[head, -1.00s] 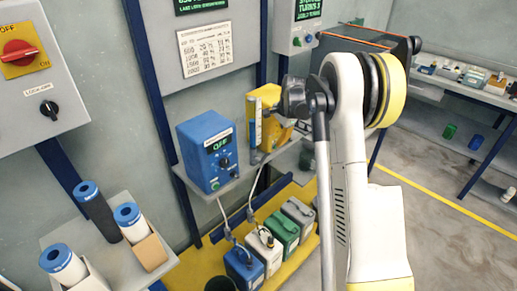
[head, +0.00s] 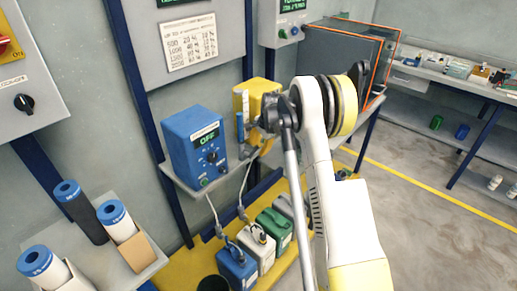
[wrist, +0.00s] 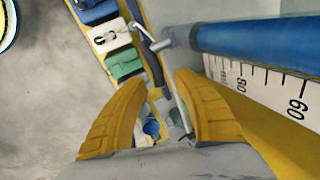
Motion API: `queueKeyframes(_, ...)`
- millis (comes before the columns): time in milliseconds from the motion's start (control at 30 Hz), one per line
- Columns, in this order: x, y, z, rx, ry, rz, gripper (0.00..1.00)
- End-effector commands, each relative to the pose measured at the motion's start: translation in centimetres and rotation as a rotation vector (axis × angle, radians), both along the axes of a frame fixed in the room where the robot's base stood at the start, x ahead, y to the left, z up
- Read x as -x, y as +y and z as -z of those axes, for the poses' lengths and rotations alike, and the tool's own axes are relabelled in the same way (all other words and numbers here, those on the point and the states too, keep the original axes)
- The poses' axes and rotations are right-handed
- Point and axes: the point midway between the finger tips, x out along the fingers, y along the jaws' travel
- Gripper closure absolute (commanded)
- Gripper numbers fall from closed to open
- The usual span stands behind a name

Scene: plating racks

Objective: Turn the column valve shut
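The calibration column is a blue tube (wrist: 255,42) beside a ruled white scale (wrist: 262,82) in the wrist view. A grey valve fitting (wrist: 178,38) sits at the tube's end, with a pale bent lever (wrist: 143,33) on its left. In the head view the column (head: 241,116) stands upright before the yellow pump (head: 262,100); its valve is too small to make out. My gripper (wrist: 160,82) has two yellow fingers spread apart, with the fitting beyond their tips. A thin pale rod or pipe shows between the fingers; I cannot tell whether they touch it.
A blue pump (head: 196,150) reading OFF stands left of the yellow one on a shelf. Several jugs stand below on a yellow tray (head: 190,264). An orange-edged dark cabinet (head: 340,65) stands behind my arm. The floor at right is clear.

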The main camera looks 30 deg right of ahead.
Motion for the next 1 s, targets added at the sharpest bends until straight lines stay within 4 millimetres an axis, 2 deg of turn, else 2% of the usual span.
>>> queueKeyframes(67, 0.00, 0.01, -0.03, 0.000, 0.000, 0.000, 0.66)
queueKeyframes(167, 0.00, 0.00, -0.04, 0.000, 0.000, 0.000, 0.94)
queueKeyframes(200, 0.00, 0.01, -0.04, 0.000, 0.000, 0.000, 1.00)
queueKeyframes(667, 0.05, 0.12, -0.21, 0.031, -0.011, 0.000, 1.00)
queueKeyframes(1000, 0.26, 0.86, -0.93, 0.230, -0.084, -0.004, 1.00)
